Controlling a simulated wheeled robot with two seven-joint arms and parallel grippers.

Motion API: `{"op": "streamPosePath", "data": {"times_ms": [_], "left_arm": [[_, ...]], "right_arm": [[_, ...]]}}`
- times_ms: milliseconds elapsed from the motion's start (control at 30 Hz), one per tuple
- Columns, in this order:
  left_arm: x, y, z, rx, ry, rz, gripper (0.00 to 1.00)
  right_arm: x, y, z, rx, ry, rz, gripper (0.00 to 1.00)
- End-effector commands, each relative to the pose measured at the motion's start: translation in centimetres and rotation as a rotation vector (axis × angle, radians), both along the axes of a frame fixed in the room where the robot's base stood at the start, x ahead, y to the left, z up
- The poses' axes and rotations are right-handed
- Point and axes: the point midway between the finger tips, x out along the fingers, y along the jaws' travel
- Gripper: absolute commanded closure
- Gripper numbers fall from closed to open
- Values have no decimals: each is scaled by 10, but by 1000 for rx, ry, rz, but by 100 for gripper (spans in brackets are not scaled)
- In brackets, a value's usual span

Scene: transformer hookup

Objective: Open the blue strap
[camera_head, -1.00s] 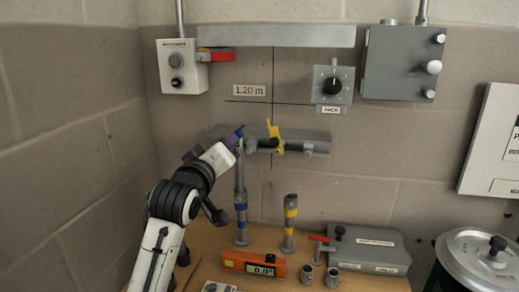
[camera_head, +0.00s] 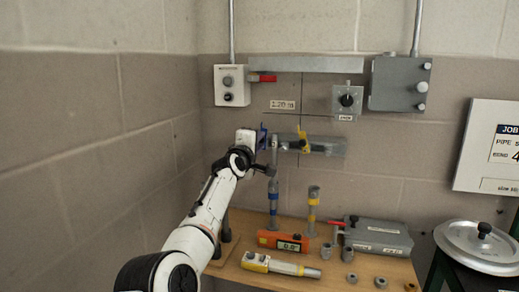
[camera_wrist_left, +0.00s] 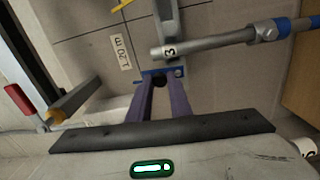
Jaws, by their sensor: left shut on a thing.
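The blue strap (camera_head: 263,136) stands roughly upright at the left end of the grey wall bracket (camera_head: 328,144). My left gripper (camera_head: 258,141) reaches it from the left and is shut on it. In the left wrist view, my two purple fingers (camera_wrist_left: 161,92) meet at the strap (camera_wrist_left: 152,73), and they hide part of it. A yellow strap (camera_head: 303,140) sits further right on the same bracket. A grey pipe with blue bands (camera_head: 273,197) stands below the blue strap. In the wrist view, this pipe (camera_wrist_left: 212,41) shows a "3" at its end. My right gripper is out of view.
The wooden bench (camera_head: 333,276) holds an orange level (camera_head: 283,241), a yellow-banded pipe (camera_head: 312,208), a yellow-and-grey tool (camera_head: 280,265), a grey case (camera_head: 378,236) and small fittings. A control box (camera_head: 232,85) hangs above left. The left wall is near my arm.

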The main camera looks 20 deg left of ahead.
Motion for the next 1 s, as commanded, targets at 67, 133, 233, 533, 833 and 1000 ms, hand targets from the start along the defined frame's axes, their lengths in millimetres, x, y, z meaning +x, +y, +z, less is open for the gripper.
{"op": "streamPosePath", "data": {"times_ms": [67, 133, 233, 533, 833, 1000], "left_arm": [[4, 1, 1, -50, -2, 0, 100], [6, 0, 1, -91, -2, -3, 100], [9, -1, 1, -147, -2, -6, 100], [11, -3, 1, -246, -1, -11, 100], [11, -2, 1, -263, -2, -11, 100], [11, -2, 1, -263, -4, -10, 100]], "right_arm": [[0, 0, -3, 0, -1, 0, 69], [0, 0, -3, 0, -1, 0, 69], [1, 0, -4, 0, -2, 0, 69], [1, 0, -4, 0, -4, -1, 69], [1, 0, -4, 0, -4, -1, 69], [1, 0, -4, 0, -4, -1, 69]]}}
